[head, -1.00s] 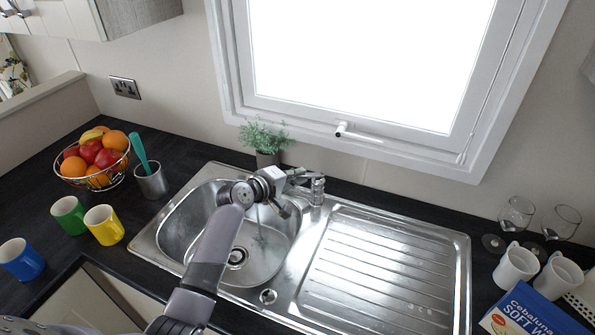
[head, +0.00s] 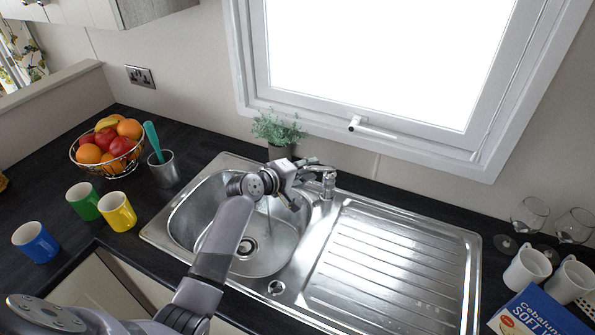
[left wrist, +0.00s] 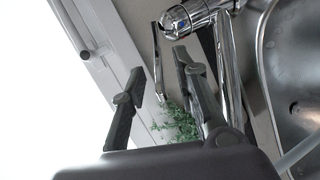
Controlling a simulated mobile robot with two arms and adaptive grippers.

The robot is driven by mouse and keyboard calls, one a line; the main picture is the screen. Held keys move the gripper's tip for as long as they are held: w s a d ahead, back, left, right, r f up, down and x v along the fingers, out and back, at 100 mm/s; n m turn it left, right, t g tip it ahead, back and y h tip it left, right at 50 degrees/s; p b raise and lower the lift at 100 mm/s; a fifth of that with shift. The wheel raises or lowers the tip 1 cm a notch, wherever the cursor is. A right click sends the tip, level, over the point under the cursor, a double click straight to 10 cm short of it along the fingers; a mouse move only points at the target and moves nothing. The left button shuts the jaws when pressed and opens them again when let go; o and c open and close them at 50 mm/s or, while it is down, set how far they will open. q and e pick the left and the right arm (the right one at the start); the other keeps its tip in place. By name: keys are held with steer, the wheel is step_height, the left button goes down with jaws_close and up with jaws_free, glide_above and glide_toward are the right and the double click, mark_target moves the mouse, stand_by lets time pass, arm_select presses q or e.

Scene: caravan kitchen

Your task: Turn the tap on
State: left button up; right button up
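The chrome tap (head: 328,184) stands at the back edge of the steel sink, between basin and drainer. In the left wrist view the tap body (left wrist: 190,18) is at the top, with its thin lever (left wrist: 157,62) hanging down in the picture. My left gripper (head: 296,188) is beside the tap, over the back of the basin. In the left wrist view its two fingers (left wrist: 159,61) are apart, and the lever shows between them; contact cannot be told. A pale streak below the tap looks like running water. My right gripper is not in view.
A potted plant (head: 276,130) stands behind the sink, close to my gripper. The window handle (head: 370,128) is above. Mugs and a fruit bowl (head: 108,146) are at left; white mugs, glasses and a blue box (head: 535,312) at right. The drainer (head: 385,262) is clear.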

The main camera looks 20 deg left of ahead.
arm_select(q)
steer(key=v, duration=1.1)
steer(key=shift+s, duration=0.25)
steer(key=shift+a+r, duration=0.1)
